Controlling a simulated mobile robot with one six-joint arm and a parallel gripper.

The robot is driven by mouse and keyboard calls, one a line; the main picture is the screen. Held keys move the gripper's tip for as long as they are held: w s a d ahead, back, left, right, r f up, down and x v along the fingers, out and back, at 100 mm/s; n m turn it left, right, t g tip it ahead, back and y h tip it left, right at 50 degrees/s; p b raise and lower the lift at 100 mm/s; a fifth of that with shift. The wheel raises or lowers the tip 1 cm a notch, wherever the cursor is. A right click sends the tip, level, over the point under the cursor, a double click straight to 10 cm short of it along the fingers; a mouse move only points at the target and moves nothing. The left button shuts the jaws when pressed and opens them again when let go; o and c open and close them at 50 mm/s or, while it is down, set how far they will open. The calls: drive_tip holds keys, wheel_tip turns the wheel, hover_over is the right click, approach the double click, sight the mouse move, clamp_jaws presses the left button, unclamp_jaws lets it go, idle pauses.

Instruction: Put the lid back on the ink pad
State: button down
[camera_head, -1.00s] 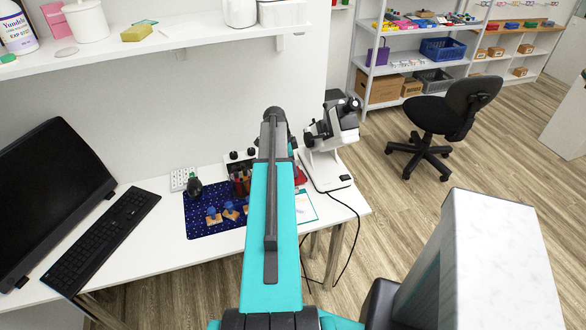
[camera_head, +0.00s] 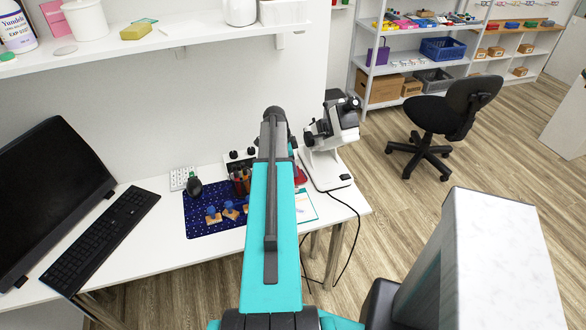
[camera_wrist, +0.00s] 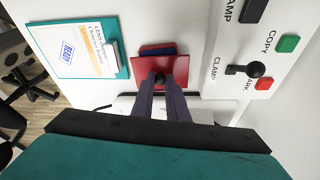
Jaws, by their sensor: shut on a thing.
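The red square lid (camera_wrist: 174,70) shows in the wrist view with a dark round knob on top. My gripper (camera_wrist: 161,84) is shut on that knob. The ink pad (camera_wrist: 157,48), dark blue with red edges, shows just beyond the lid, which partly hides it. I cannot tell whether the lid touches the pad. In the head view a bit of red (camera_head: 301,178) shows right of my arm; I cannot tell whether it is the lid or the pad. My arm hides my gripper there.
A teal clipboard (camera_wrist: 123,72) with printed paper lies left of the pad in the wrist view. A white panel with a green button (camera_wrist: 288,44) and a black-knobbed lever (camera_wrist: 255,69) is at right. A microscope (camera_head: 325,160) stands right of my arm; a blue mat (camera_head: 200,224) holds wooden stamps.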

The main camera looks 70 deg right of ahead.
idle(0.4)
drive_tip(key=c, duration=1.2)
unclamp_jaws()
drive_tip(key=shift+r, duration=0.15)
drive_tip(key=shift+r+p, duration=1.5)
drive_tip(key=shift+r, duration=1.85)
clamp_jaws()
drive_tip(key=shift+f+b, duration=1.6)
drive_tip(key=shift+f, duration=1.2)
